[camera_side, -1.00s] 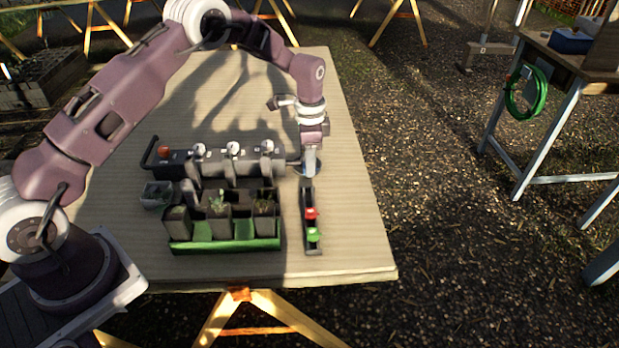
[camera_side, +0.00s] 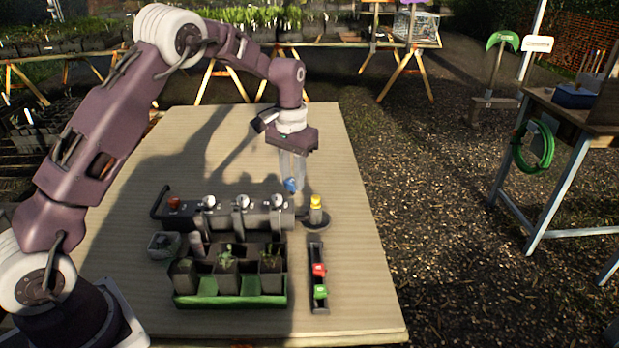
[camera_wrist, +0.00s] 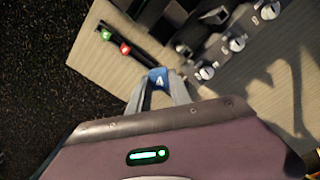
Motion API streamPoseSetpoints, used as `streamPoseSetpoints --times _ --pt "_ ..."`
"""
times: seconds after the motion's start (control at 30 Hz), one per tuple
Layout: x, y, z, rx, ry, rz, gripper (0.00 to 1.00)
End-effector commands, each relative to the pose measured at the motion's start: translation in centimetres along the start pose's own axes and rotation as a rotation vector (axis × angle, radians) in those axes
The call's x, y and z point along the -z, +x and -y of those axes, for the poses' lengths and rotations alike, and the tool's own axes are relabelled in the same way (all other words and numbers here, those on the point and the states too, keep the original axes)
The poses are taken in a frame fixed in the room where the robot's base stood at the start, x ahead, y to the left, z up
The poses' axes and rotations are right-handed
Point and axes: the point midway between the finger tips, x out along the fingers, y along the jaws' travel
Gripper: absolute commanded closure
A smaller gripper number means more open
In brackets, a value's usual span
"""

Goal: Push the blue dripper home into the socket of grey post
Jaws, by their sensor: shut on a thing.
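The blue dripper (camera_side: 291,185) is held between the fingertips of my gripper (camera_side: 292,177), in the air behind the manifold's right end. It also shows in the wrist view (camera_wrist: 157,77), pinched between the two pale fingers. A short upright post (camera_side: 315,217) with a yellow top stands on a round dark base right of the manifold. A slim greyish upright (camera_side: 196,243) stands behind the left pot. I cannot tell for sure which of these is the grey post, and no open socket is clear. The dripper is apart from both.
A dark manifold (camera_side: 258,219) with several white-knobbed valves lies across the table. A dark strip (camera_side: 314,252) holds a red dripper (camera_side: 319,270) and a green dripper (camera_side: 320,292). A green tray (camera_side: 232,301) holds pots. The cardboard-coloured table is clear behind the manifold.

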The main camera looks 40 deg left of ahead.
Motion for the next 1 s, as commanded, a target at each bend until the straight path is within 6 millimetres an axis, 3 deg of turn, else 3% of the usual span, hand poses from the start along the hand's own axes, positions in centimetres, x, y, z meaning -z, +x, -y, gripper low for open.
streamPoseSetpoints --times 0.6,0.87,0.9,1.0 --pt "-6.3 0.2 13.6 0.001 -2.163 0.000 1.00" --pt "-9.6 -0.4 18.4 0.000 -3.039 0.000 1.00" --pt "-10.0 -0.5 18.9 -0.001 3.134 0.000 1.00" --pt "-11.0 -0.7 20.1 -0.001 2.901 -0.001 1.00"
